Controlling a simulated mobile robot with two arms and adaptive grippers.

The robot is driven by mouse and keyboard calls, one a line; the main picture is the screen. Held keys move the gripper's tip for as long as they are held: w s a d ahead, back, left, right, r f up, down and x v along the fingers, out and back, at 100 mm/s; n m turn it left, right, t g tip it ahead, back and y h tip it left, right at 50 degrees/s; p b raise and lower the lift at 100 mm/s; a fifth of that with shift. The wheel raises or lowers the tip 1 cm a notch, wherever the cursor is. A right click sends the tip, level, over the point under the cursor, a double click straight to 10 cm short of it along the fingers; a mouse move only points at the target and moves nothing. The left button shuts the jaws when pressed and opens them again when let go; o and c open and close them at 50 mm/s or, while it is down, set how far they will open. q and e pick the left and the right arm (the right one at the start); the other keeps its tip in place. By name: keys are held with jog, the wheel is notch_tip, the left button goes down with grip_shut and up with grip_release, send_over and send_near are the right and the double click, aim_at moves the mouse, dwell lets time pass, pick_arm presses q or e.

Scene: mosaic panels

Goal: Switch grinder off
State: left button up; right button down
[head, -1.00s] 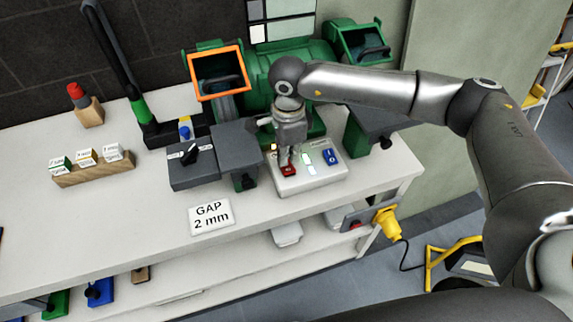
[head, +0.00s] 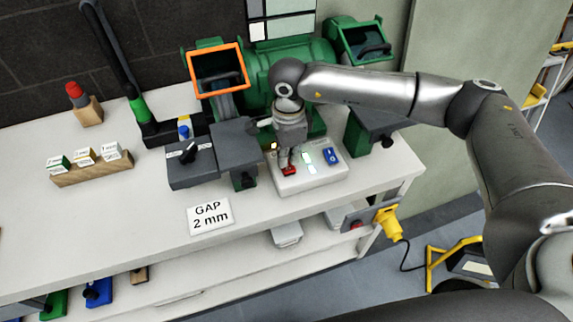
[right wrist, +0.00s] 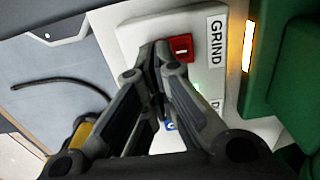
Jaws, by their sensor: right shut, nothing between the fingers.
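The green bench grinder (head: 262,80) stands at the back of the bench, with an orange-framed shield on its left side. In front of it is a white control box (head: 318,178) with a red switch (head: 290,171) and a blue switch (head: 331,156). My right gripper (head: 289,163) is shut and empty, pointing down at the red switch. In the right wrist view the red switch (right wrist: 181,48) lies beside the "GRIND" label, right by the fingertips (right wrist: 158,55); I cannot tell whether they touch it. My left gripper is not in view.
A grey block with a black knob (head: 190,165) and a "GAP 2 mm" sign (head: 210,217) are left of the box. A wooden block with small labelled cubes (head: 92,173) stands farther left. A yellow plug (head: 387,220) is at the bench's right end. The bench front is mostly clear.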

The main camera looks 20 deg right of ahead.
aim_at(288, 169)
jog(key=shift+f+b, duration=1.1)
jog(key=shift+f, duration=0.15)
dwell(0.4)
jog(key=shift+r, duration=0.1)
jog(key=shift+r+p, duration=1.6)
jog(key=shift+r, duration=1.85)
jog(key=shift+s+f, duration=0.1)
